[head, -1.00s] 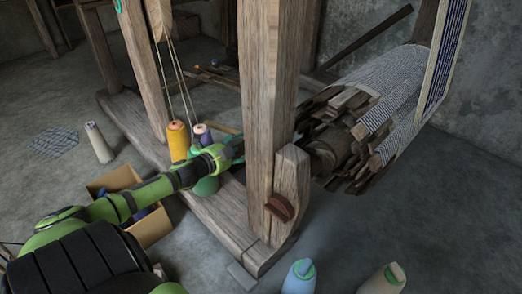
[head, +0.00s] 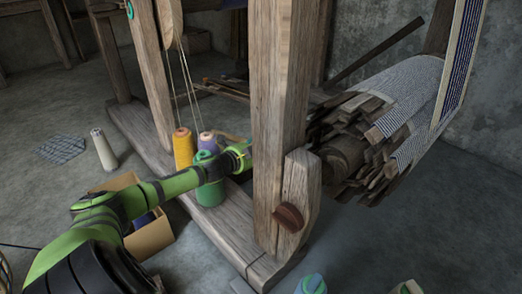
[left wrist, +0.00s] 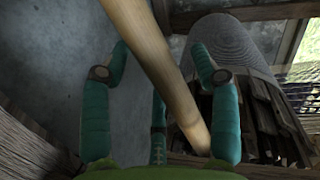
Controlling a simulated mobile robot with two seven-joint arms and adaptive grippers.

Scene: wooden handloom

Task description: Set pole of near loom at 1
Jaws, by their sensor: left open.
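A pale wooden pole (left wrist: 160,62) runs slantwise through the left wrist view, from the top edge down to the palm's right side. My left gripper (left wrist: 160,55) is open, with its teal fingers on both sides of the pole. I cannot tell whether any finger touches it. In the head view my left arm reaches behind the near loom's thick front post (head: 279,110), which hides the fingers. A dark slanting stick (head: 378,52) shows behind that post; I cannot tell whether it is the same pole. My right gripper is in neither view.
The loom's cloth roll (head: 400,105), with wooden slats, lies right of the post. Yellow (head: 183,148) and green (head: 209,190) thread cones stand on the base beam beside my forearm. A cardboard box (head: 150,235) and a pale cone (head: 104,150) are on the floor at left.

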